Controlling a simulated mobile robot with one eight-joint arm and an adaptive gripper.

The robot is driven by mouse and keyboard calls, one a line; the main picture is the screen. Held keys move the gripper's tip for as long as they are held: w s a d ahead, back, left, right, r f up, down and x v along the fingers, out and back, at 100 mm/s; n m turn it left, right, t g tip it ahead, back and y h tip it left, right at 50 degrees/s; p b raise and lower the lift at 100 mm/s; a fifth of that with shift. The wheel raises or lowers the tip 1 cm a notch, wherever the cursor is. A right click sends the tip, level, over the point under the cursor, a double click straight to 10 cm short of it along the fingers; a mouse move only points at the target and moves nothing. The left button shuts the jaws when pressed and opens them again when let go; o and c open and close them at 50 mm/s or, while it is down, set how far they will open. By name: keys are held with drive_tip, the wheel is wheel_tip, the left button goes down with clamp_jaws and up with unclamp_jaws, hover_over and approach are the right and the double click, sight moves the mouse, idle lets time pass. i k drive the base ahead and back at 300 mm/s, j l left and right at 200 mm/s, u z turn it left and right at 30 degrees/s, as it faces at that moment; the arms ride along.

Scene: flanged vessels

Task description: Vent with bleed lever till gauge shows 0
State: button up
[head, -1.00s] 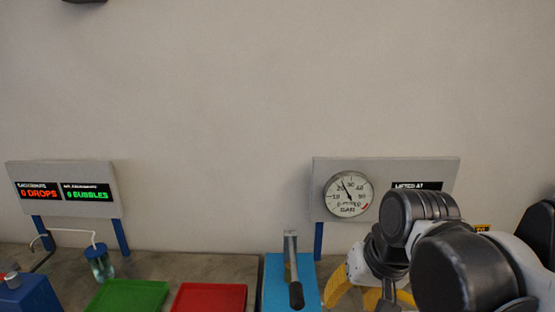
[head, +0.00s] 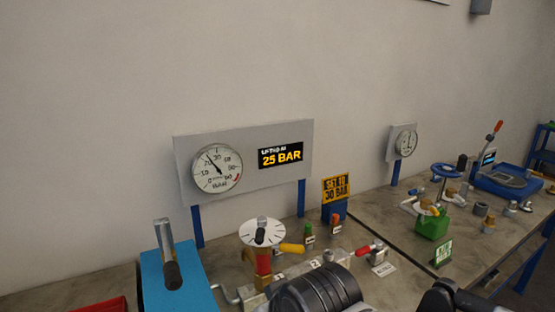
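The round white pressure gauge (head: 217,169) hangs on a grey board. Its needle points up and left, between the 20 and 30 marks, well above 0. I cannot tell from labels which one is the bleed lever. Both handles show free of any gripper. My dark arm links cover the bottom middle and hide part of the valve body. My gripper is out of view.
A display (head: 280,155) reads "LIFTED AT 25 BAR". A yellow sign (head: 336,188) reads "SET TO 30 BAR". A blue hand pump (head: 182,283) with a black-gripped lever stands left. Several fittings and a green block (head: 431,226) crowd the bench at right.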

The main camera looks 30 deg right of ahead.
sight(377, 244)
drive_tip(key=z, duration=1.4)
